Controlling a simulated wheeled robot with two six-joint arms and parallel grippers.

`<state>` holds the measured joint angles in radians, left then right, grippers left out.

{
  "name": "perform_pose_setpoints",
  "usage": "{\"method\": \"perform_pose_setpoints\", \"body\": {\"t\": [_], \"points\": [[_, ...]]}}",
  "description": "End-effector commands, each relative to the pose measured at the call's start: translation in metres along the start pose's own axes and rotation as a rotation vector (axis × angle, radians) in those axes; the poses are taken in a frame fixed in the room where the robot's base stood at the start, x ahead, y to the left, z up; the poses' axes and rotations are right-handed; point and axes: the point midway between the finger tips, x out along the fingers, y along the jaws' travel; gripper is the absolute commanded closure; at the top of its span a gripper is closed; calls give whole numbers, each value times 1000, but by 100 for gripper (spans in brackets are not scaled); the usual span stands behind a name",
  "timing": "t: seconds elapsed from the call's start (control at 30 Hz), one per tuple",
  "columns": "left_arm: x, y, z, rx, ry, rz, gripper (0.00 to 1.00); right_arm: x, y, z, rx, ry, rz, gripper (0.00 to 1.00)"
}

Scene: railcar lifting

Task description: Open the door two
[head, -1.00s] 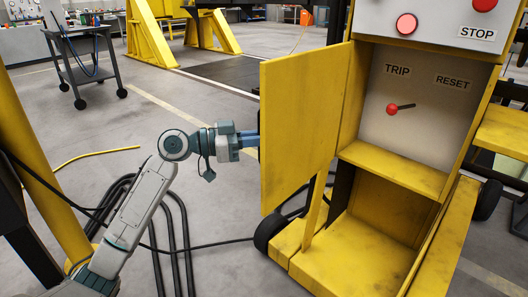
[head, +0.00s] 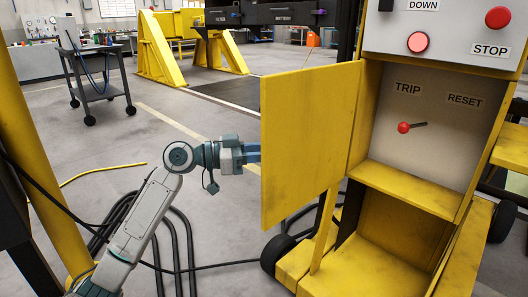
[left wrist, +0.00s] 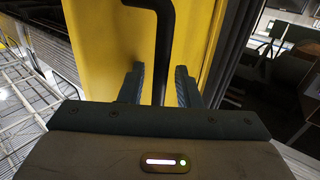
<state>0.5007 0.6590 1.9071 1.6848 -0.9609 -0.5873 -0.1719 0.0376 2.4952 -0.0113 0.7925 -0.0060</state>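A yellow cabinet door (head: 312,145) stands swung open at the left side of the yellow cabinet. In the head view my left arm reaches to its outer face, and the fingertips are hidden behind the door. In the left wrist view a black bar handle (left wrist: 164,60) runs up the yellow door. The two fingers of my left gripper (left wrist: 160,88) stand on either side of the handle, with a gap on each side. My right gripper is not in view.
Inside the cabinet a red-knobbed lever (head: 404,127) sits between TRIP and RESET labels. A control panel (head: 450,30) with red buttons is above. A grey cart (head: 92,75) stands at the back left. Black cables (head: 165,225) lie on the floor near my left arm.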

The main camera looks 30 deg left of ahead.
Motion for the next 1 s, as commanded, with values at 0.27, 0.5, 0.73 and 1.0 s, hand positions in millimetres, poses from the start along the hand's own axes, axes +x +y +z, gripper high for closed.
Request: {"method": "perform_pose_setpoints", "body": {"t": [0.27,0.5,0.73,1.0], "points": [[-7,0,1,1,-3,0,70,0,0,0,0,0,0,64],[-36,-1,2,1,-7,-2,70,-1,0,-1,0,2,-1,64],[-64,0,3,1,-6,-1,70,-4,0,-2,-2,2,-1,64],[-91,0,4,2,-6,1,70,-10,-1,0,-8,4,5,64]]}}
